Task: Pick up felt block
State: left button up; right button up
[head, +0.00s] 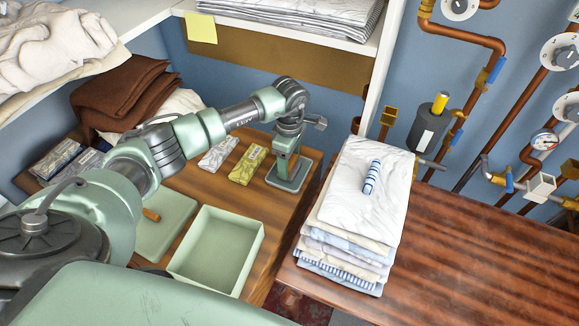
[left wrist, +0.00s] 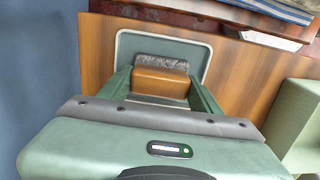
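The felt block (left wrist: 161,80) shows in the left wrist view as an orange-brown wooden block with a dark grey felt strip along its far edge. My left gripper (left wrist: 161,90) has a finger on each side of the block. I cannot tell whether the fingers press on it. In the head view, my left gripper (head: 286,158) points down over the same tray (head: 289,183) and hides most of the block. My right gripper is not in view.
An open green box (head: 215,250) and a green lid-like panel (head: 165,222) are nearer on the wooden table. Two packets (head: 247,165) (head: 218,152) lie left of the tray. A shelf (head: 290,30) hangs above.

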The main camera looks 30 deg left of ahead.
aim_at(290, 160)
pick_arm(q)
jog(key=shift+c, duration=0.7)
jog(key=shift+r, duration=0.15)
jog(key=shift+r, duration=0.2)
notch_tip(290, 160, up, 19)
jog(key=b, duration=0.4)
jog(key=shift+r, duration=0.2)
